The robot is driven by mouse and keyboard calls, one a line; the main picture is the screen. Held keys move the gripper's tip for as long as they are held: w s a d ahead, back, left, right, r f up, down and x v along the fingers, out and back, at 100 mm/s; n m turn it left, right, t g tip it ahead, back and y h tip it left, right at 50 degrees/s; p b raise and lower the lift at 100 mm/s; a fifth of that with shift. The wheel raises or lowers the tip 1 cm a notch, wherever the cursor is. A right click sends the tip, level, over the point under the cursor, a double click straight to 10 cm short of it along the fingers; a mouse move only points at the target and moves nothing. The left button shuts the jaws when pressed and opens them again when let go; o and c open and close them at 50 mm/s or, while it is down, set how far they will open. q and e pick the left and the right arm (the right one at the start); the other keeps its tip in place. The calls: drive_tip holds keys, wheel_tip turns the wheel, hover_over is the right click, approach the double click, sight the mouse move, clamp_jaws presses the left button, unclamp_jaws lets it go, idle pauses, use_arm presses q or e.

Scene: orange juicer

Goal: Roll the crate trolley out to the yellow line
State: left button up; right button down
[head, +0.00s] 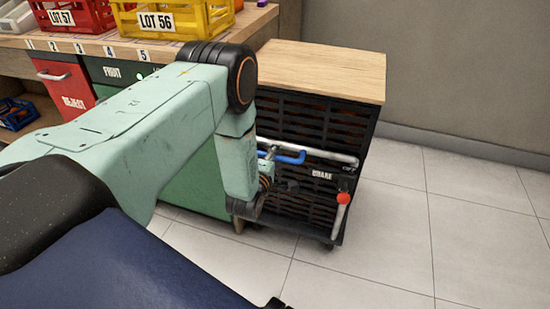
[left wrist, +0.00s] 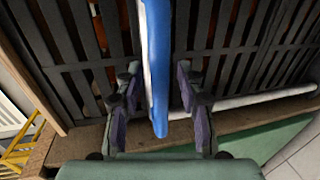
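The crate trolley (head: 305,125) stands right of centre in the head view, with a wooden top and black slatted sides. Something orange shows through the slats. A pale bar with a blue grip (head: 290,157) runs across its front. A brake lever with a red knob (head: 343,198) hangs at its right end. My left gripper (left wrist: 158,88) is open at the handle. In the left wrist view the blue grip (left wrist: 157,60) lies between the two fingers, with a gap on each side. My left forearm hides part of the trolley's left side. My right gripper is not in view.
A bench (head: 100,45) on the left carries a red crate (head: 85,18) and a yellow crate (head: 190,18). A red reject bin (head: 65,85) sits below. Tiled floor (head: 400,230) is clear to the right.

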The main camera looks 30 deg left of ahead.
use_arm(q)
drive_tip(key=shift+c, duration=0.2)
clamp_jaws()
idle(0.5)
